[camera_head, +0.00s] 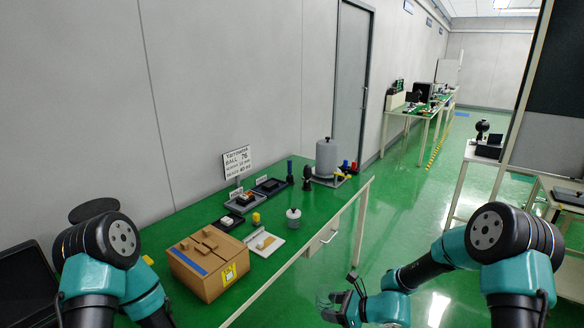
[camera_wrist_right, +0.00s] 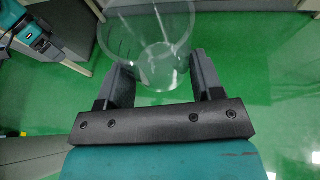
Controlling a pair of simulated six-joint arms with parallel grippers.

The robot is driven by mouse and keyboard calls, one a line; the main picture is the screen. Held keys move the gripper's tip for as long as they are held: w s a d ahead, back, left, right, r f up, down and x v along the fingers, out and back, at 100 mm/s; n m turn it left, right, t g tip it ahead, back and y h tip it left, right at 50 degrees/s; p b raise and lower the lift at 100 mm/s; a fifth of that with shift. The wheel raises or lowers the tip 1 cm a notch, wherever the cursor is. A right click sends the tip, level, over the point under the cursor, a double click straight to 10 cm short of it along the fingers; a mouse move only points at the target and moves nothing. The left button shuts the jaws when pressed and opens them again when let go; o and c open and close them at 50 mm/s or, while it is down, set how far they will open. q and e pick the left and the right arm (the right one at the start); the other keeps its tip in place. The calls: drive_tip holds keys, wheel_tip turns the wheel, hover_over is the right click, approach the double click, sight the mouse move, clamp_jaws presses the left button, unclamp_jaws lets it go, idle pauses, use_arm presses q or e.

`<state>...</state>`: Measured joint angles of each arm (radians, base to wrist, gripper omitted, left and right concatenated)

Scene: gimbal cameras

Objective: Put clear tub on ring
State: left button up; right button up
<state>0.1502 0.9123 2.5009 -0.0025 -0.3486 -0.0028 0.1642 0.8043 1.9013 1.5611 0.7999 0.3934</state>
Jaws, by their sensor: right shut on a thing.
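My right gripper (camera_wrist_right: 155,85) is shut on the clear tub (camera_wrist_right: 150,42), a see-through round vessel with marks on its wall. The tub sits between the two fingers, its open mouth towards the top of the wrist view, with green floor showing through it. In the head view the right gripper (camera_head: 350,304) is low, off the front side of the green table, and the tub (camera_head: 328,300) shows faintly there. My left arm is at the left; part of it seems to show at the wrist view's upper left, but its jaws are unclear. I cannot make out the ring.
The green table (camera_head: 205,222) carries a cardboard box (camera_head: 207,265), a white lidded jar (camera_head: 293,218), a yellow piece (camera_head: 256,218), a white tray (camera_head: 263,242), dark trays and a grey cylinder (camera_head: 326,158). A sign (camera_head: 237,161) stands behind. Open floor lies right of the table.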

drive_tip(key=d+f+m+t+h, duration=0.1)
drive_tip(key=d+f, duration=0.3)
drive_tip(key=d, duration=0.5)
drive_tip(key=shift+s+m+t, duration=0.4)
drive_tip(key=shift+s+m, duration=0.05)
drive_tip(key=shift+m, duration=0.05)
drive_tip(key=shift+a, duration=0.1)
drive_tip(key=shift+m+t+h, duration=2.1)
drive_tip(key=shift+m+h, duration=0.3)
drive_tip(key=shift+m, duration=0.2)
drive_tip(key=w+r, duration=0.1)
drive_tip(key=r, duration=0.3)
drive_tip(key=r+m+h, duration=0.1)
drive_tip(key=r, duration=0.3)
drive_tip(key=w+r+m+t+h, duration=0.1)
drive_tip(key=r, duration=0.4)
drive_tip(key=shift+w+r, duration=0.1)
drive_tip(key=shift+w, duration=0.2)
